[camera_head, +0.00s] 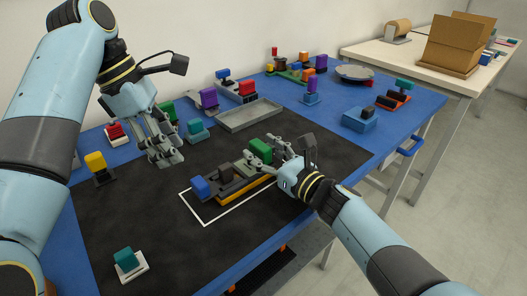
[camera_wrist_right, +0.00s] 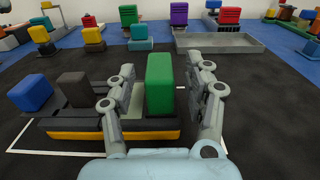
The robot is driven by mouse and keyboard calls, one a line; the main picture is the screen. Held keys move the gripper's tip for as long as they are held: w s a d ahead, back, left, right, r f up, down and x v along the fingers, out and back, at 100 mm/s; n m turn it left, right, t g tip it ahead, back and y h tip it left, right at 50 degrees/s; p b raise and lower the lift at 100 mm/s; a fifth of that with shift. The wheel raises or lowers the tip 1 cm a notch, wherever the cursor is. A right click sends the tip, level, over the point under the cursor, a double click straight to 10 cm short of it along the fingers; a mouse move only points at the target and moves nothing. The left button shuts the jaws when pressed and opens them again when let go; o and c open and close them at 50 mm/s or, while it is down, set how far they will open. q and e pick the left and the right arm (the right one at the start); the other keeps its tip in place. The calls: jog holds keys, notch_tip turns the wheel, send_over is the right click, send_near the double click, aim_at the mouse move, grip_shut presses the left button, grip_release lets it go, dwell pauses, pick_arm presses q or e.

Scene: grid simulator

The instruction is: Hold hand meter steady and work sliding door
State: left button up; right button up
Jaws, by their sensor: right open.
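A device with a yellow base and black top (camera_head: 245,187) lies inside a white outline on the black mat; I take it for the hand meter. It carries a blue block (camera_head: 201,187), a dark block and a green block (camera_wrist_right: 160,85). I cannot tell for sure which part is the sliding door. My right gripper (camera_wrist_right: 167,70) is open, with one finger on each side of the green block; the right finger stands apart from it. My left gripper (camera_head: 168,155) hangs over the mat, left of and behind the device, clear of it. Its finger gap is unclear.
A grey tray (camera_head: 250,115) lies behind the device. A teal block on a white base (camera_head: 130,263) is at the front left, and a yellow one (camera_head: 96,162) at the left. Several coloured blocks line the blue table's back.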

grip_shut()
dwell(0.3)
